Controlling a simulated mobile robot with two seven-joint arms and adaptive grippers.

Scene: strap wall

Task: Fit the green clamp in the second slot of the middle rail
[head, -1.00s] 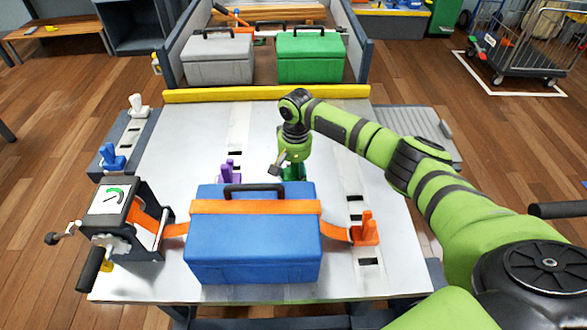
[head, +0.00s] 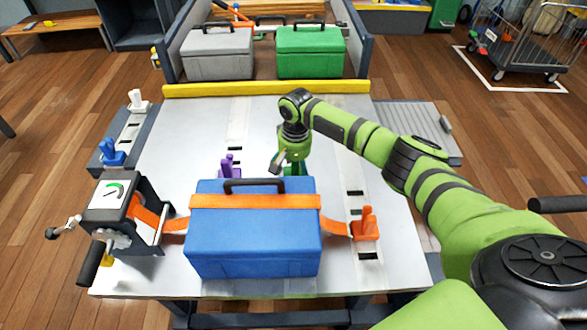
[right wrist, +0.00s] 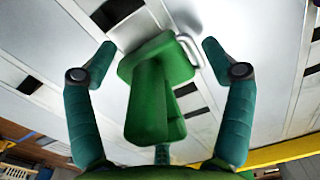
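The green clamp (head: 297,168) is behind the blue toolbox, which hides its lower part in the head view. My right gripper (head: 284,164) points down over it. In the right wrist view the green clamp (right wrist: 155,90) lies between the two spread fingers of my right gripper (right wrist: 158,50), with gaps on both sides. Dark slots (right wrist: 192,96) show in the pale board beside the clamp. I cannot tell which slot, if any, the clamp sits in. The middle rail is largely hidden by the toolbox and my arm. My left gripper is not in view.
An orange strap (head: 256,202) crosses the blue toolbox (head: 250,240), from a crank unit (head: 113,205) to an orange clamp (head: 366,225). A purple clamp (head: 229,167) stands left of my gripper. White (head: 138,103) and blue (head: 112,152) clamps sit at left. A yellow bar (head: 265,89) edges the board's back.

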